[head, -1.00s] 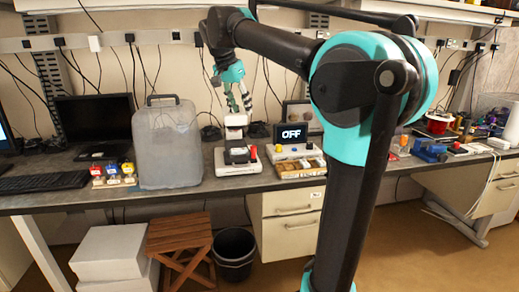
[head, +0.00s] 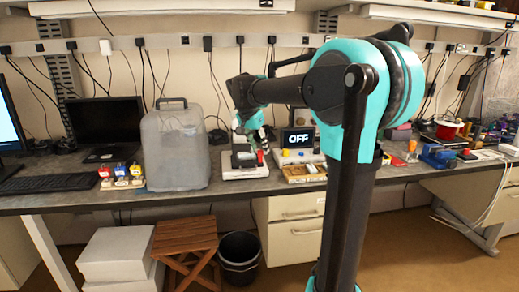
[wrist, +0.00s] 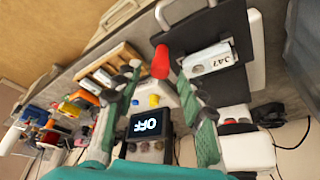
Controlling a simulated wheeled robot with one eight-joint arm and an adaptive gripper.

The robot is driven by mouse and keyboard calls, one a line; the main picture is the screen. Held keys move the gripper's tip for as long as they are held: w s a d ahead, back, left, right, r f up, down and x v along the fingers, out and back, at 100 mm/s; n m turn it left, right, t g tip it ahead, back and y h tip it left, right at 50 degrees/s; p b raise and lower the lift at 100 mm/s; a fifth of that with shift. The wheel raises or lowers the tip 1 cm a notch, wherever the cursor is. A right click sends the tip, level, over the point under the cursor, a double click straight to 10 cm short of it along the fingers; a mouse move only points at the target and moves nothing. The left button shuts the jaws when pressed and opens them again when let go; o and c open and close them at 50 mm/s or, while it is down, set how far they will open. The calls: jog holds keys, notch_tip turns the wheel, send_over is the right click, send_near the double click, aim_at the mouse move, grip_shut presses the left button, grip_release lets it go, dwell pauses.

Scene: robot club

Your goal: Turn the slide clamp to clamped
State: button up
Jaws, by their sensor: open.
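The slide clamp appears to be the red-tipped lever (wrist: 160,62) beside a black stage (wrist: 220,32) in the wrist view. A slide labelled "347" (wrist: 208,60) lies on that stage. In the head view the stage sits on a white base (head: 246,173), with the red lever tip (head: 260,157) at its right. My gripper (wrist: 158,76) is open, with its green fingers on either side of the red tip in the picture; I cannot tell whether they touch it.
A box with an "OFF" display (head: 298,138) stands just right, with a wooden tray (head: 303,172) in front. A large grey translucent container (head: 176,150) stands left. Coloured small items (head: 122,176) and a keyboard (head: 40,184) lie further left on the bench.

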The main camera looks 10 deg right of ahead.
jog(key=shift+w+d+f, duration=0.15)
jog(key=shift+w+f, duration=0.05)
jog(key=shift+f, duration=0.45)
jog(key=shift+c, duration=0.5)
grip_shut()
jog(key=n, duration=0.2)
jog(key=n+t+y, duration=0.1)
jog(key=n, duration=0.1)
jog(key=shift+s+d+n+y, duration=0.1)
jog(key=shift+d+n+y, duration=0.1)
jog(key=shift+n+y, duration=0.1)
jog(key=n+y, duration=0.1)
jog(key=n, duration=0.1)
jog(key=n+y, duration=0.1)
jog(key=n, duration=0.2)
jog(key=shift+d, duration=0.1)
jog(key=shift+n, duration=0.3)
